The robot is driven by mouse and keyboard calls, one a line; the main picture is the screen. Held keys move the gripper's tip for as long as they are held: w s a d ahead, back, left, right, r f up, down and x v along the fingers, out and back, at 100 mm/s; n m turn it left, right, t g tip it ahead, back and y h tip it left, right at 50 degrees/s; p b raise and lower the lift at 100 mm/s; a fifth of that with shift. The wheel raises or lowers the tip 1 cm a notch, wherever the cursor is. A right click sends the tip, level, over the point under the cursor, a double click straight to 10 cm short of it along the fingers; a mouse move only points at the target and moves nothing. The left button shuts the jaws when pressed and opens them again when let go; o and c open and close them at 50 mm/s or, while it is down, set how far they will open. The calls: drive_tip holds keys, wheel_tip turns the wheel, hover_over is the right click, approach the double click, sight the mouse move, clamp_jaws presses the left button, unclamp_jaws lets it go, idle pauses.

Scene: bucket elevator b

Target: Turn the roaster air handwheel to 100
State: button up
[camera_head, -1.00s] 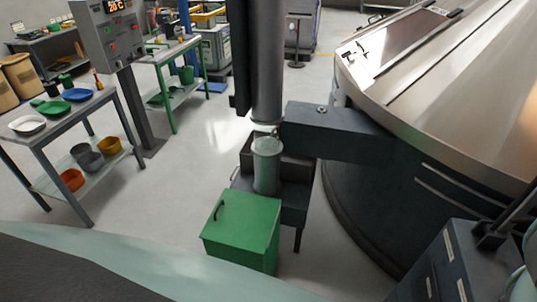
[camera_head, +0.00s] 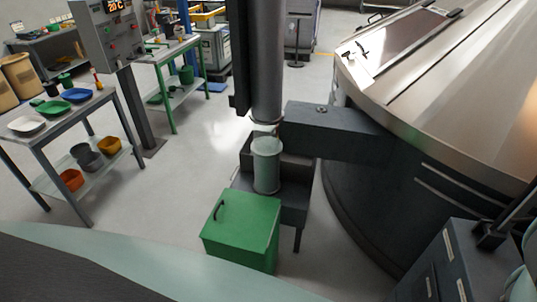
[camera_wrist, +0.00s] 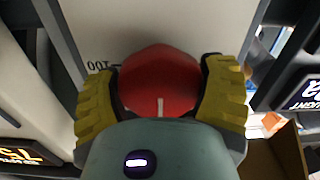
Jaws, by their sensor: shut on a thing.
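The roaster air handwheel (camera_wrist: 158,88) is a red, round, faceted knob in the middle of the wrist view. It has a white mark on its face, which points toward the bottom of the picture. My gripper (camera_wrist: 160,74) is shut on it, with one yellow ribbed finger on each side. An upside-down "100" label (camera_wrist: 98,66) with a short tick is on the pale panel (camera_wrist: 140,25), just left of the handwheel at its upper side. The other scale marks are hidden or out of view. Neither the handwheel nor my gripper shows in the head view.
Lit displays (camera_wrist: 28,154) (camera_wrist: 305,95) sit at the left and right of the wrist view. In the head view, a green box (camera_head: 242,228), a large metal-topped drum (camera_head: 440,75) and a table with plates (camera_head: 62,112) stand around open floor.

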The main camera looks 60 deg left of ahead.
drive_tip(key=shift+a+f+b, duration=0.1)
drive_tip(key=shift+b, duration=0.5)
drive_tip(key=m+b, duration=0.3)
drive_tip(key=b, duration=0.1)
drive_tip(key=shift+b, duration=0.3)
drive_tip(key=shift+f+b, duration=0.1)
drive_tip(key=shift+b, duration=0.3)
drive_tip(key=m+b, duration=0.3)
drive_tip(key=b, duration=0.1)
drive_tip(key=shift+f, duration=0.15)
drive_tip(key=shift+m+b, duration=0.9)
drive_tip(key=shift+m, duration=0.2)
drive_tip(key=m+b, duration=0.4)
drive_tip(key=m, duration=0.1)
drive_tip(key=shift+w+r+m+b, duration=0.15)
drive_tip(key=shift+m+b, duration=0.45)
drive_tip(key=shift+m, duration=0.6)
drive_tip(key=shift+s+r+m+b, duration=0.1)
drive_tip(key=shift+r+m+b, duration=0.15)
drive_tip(key=shift+m+b, duration=0.65)
drive_tip(key=shift+w+m, duration=0.1)
drive_tip(key=shift+m, duration=0.3)
